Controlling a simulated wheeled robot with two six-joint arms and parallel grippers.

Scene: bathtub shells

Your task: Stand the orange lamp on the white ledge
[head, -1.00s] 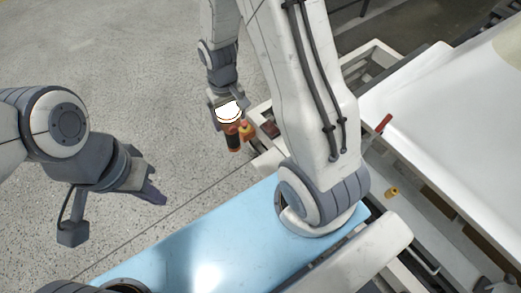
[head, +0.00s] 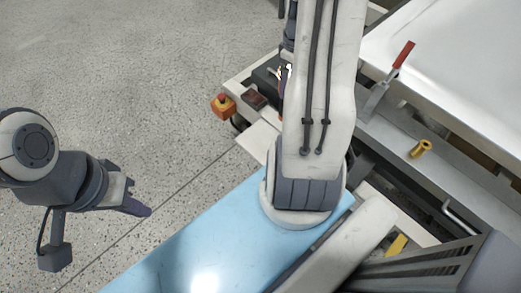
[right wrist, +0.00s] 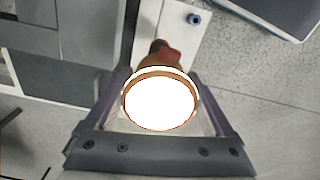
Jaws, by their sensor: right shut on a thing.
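The orange lamp (right wrist: 158,74) shows in the right wrist view with its bright white round face toward the camera and its dark end pointing away. My right gripper (right wrist: 160,92) is shut on it, one finger on each side. In the head view my right arm hides most of the lamp and gripper; only a bright sliver shows beside the arm. A white ledge-like strip (right wrist: 184,32) lies beyond the lamp in the right wrist view; I cannot tell whether they touch. My left gripper (head: 130,203) hangs over the floor at left, far from the lamp; its finger gap is unclear.
A red-and-orange stop button (head: 222,105) sits at the frame corner. A red-handled clamp (head: 385,85) and a brass piece (head: 421,148) stand on the grey rail (head: 450,178) beside the large white shell (head: 455,45). A blue surface (head: 185,250) lies in front. The floor at left is clear.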

